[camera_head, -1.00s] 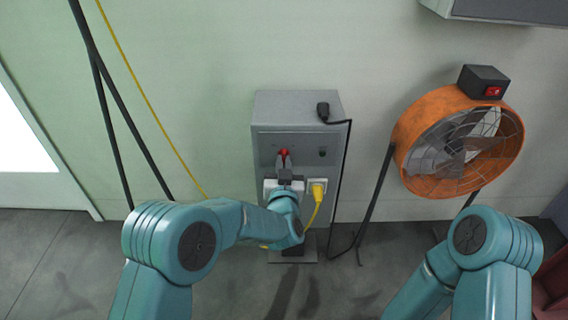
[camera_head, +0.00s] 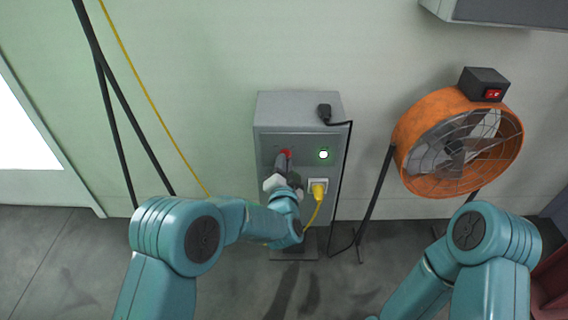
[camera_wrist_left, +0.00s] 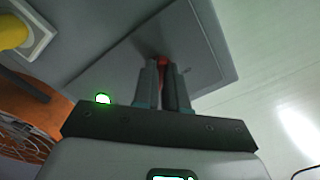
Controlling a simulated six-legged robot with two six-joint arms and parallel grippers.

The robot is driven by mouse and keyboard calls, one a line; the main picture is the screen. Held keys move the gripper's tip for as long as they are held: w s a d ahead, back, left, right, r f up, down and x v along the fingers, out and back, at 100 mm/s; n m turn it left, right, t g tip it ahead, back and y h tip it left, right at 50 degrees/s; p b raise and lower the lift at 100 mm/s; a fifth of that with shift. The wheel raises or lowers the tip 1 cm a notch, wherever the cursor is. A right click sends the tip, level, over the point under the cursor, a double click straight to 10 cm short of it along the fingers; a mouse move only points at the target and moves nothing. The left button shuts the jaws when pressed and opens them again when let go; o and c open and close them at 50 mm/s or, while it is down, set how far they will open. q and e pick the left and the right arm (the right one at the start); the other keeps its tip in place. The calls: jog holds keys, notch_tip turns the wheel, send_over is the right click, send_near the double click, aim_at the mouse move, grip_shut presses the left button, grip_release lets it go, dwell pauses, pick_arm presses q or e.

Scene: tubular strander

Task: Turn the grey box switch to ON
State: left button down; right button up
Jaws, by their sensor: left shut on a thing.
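The grey box (camera_head: 299,104) stands against the wall in the head view. Its red switch (camera_head: 286,153) is on the left of the front panel, and a round lamp (camera_head: 323,155) to its right glows bright. My left gripper (camera_head: 283,160) is at the switch, shut on it and tilted. In the left wrist view the two fingers (camera_wrist_left: 164,88) close around the red switch (camera_wrist_left: 162,61), which they mostly hide, and the lamp (camera_wrist_left: 103,99) glows green. My right gripper is not in view; only part of that arm shows at the lower right.
A yellow plug (camera_head: 319,190) sits in a socket below the lamp. A black plug (camera_head: 324,112) lies on top of the box, its cable hanging down the right side. An orange fan (camera_head: 458,143) with a red switch stands to the right. Black poles lean at the left.

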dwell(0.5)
pick_arm(q)
jog(key=c, duration=1.2)
grip_release()
jog(key=s+p, duration=0.2)
jog(key=s, duration=1.4)
jog(key=shift+s, duration=0.15)
